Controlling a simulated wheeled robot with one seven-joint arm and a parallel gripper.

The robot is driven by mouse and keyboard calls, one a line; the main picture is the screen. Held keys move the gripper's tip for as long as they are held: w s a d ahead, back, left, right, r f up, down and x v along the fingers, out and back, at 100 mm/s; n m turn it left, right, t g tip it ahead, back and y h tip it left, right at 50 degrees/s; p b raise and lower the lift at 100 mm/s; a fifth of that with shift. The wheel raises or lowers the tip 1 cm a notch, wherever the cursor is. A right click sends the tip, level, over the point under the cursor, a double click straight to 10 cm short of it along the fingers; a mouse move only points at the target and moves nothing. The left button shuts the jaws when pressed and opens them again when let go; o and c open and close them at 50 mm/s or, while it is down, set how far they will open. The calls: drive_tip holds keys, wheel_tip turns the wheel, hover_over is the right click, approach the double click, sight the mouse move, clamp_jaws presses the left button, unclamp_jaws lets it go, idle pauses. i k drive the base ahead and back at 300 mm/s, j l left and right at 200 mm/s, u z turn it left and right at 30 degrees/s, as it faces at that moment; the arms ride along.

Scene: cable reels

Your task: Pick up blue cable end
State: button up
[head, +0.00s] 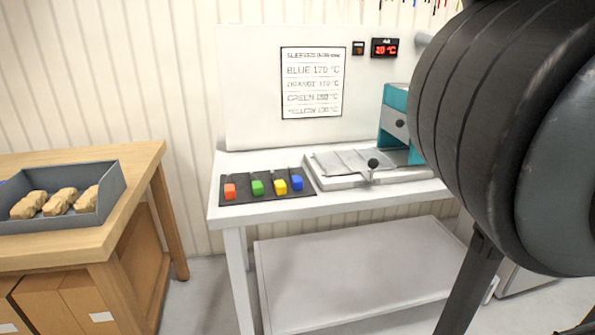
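No thing that I can surely call a blue cable end shows. A small blue block (297,183) lies at the right end of a dark flat tray (243,197) on the white bench. Orange, green and yellow blocks lie to its left in the same tray. A tiny blue patch (2,183) shows at the left picture edge, behind the grey bin, mostly cut off. My gripper is not in view. A large dark ribbed round body (470,110) fills the right side and hides what is behind it; I cannot tell whether it is a reel or my arm.
The white bench (225,212) carries a metal plate with a black knob (372,164) and a teal device (396,98). A sign (312,82) hangs behind. A wooden table (140,167) at left holds a grey bin (98,208) with tan lumps. Floor shows between them.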

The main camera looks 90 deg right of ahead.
sight(296, 181)
drive_tip(key=l+z, duration=0.15)
drive_tip(key=z, duration=1.35)
